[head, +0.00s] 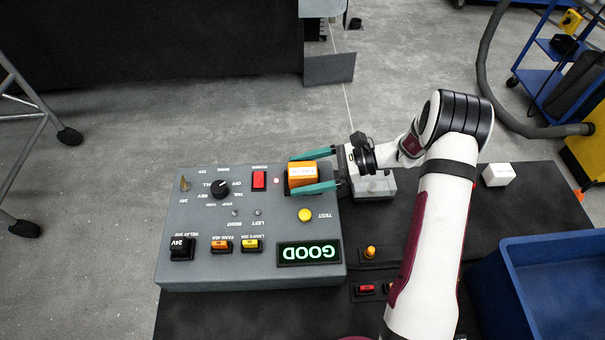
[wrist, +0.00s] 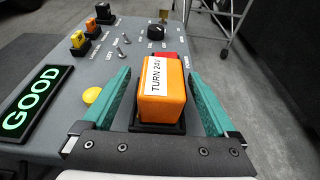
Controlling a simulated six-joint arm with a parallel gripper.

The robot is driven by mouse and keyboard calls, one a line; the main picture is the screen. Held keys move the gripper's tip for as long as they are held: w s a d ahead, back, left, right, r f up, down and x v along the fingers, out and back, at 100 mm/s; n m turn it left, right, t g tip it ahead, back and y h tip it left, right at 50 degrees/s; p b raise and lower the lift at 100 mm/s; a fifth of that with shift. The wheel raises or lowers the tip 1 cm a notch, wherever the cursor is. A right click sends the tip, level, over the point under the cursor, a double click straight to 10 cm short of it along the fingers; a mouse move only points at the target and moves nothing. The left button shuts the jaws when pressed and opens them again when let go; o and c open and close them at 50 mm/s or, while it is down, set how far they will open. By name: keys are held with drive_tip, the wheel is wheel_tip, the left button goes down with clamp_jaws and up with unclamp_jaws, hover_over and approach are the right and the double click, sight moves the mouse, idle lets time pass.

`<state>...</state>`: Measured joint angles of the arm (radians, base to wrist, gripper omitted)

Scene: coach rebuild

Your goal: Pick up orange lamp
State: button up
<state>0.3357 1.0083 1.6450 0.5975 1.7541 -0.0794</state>
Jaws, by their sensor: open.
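The orange lamp (head: 302,176) is a block with a white label, standing in a dark socket on the grey test panel (head: 205,268). In the wrist view the orange lamp (wrist: 163,95) is in the middle, and its label reads "TURN 24V". My gripper (head: 312,170) has green fingers, one on each side of the lamp. In the wrist view my gripper (wrist: 166,100) is open, with a gap showing between each finger and the lamp. The lamp's lower part sits in the socket.
The panel bears a lit "GOOD" display (head: 309,253), a yellow test button (head: 305,215), a red switch (head: 259,180), a black knob (head: 220,189) and several fuses. A blue bin (head: 520,295) stands at the right. A white block (head: 498,174) lies on the dark table.

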sight(289, 176)
drive_tip(key=x, duration=0.3)
drive_tip(key=shift+a, duration=0.1)
drive_tip(key=shift+r, duration=0.1)
clamp_jaws()
